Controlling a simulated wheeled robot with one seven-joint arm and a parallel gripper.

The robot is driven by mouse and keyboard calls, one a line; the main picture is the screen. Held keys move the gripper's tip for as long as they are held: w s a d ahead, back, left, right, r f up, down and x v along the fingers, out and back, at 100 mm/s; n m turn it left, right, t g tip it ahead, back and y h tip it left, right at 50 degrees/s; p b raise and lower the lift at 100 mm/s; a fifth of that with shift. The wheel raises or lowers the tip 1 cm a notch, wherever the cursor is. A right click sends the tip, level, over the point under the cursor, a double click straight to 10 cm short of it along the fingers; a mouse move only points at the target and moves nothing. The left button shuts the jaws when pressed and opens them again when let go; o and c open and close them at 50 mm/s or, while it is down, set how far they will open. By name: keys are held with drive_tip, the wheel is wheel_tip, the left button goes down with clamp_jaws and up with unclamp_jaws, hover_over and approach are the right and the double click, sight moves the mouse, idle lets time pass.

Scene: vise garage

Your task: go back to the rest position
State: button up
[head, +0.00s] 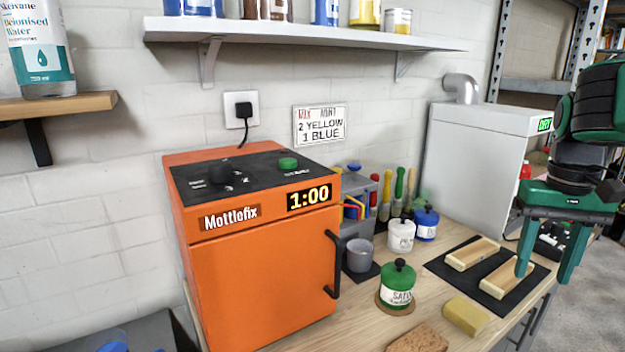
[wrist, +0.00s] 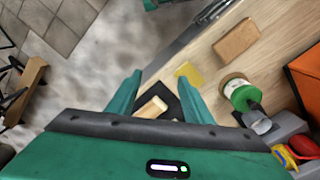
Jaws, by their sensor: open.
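My gripper (head: 546,268) is at the right of the head view, pointing down with its two green fingers spread. It is open, with nothing held between the fingers. It hangs in front of the right part of a dark mat (head: 512,305) bearing two pale wooden blocks; one finger overlaps the end of the nearer block (head: 500,280) in the picture. In the wrist view my gripper (wrist: 158,85) has its fingers apart, and a pale block (wrist: 152,107) shows between them, seemingly below. I cannot tell the exact height.
An orange Mottlefix cabinet (head: 262,278) stands left on the bench. A green tin (head: 397,287), grey cup (head: 359,256), white pot (head: 401,236), blue pot (head: 426,223), yellow block (head: 467,315) and brown block (head: 418,339) stand nearby. A grey dryer (head: 475,165) stands behind.

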drive_tip(key=s+f+m, duration=0.2)
drive_tip(key=s+f, duration=0.9)
drive_tip(key=s, duration=0.4)
drive_tip(key=shift+s+d+y, duration=0.25)
drive_tip(key=shift+s+y, duration=0.05)
drive_tip(key=shift+s, duration=0.1)
drive_tip(key=shift+w+f, duration=0.3)
drive_tip(key=shift+w, duration=0.3)
drive_tip(key=shift+c, duration=0.5)
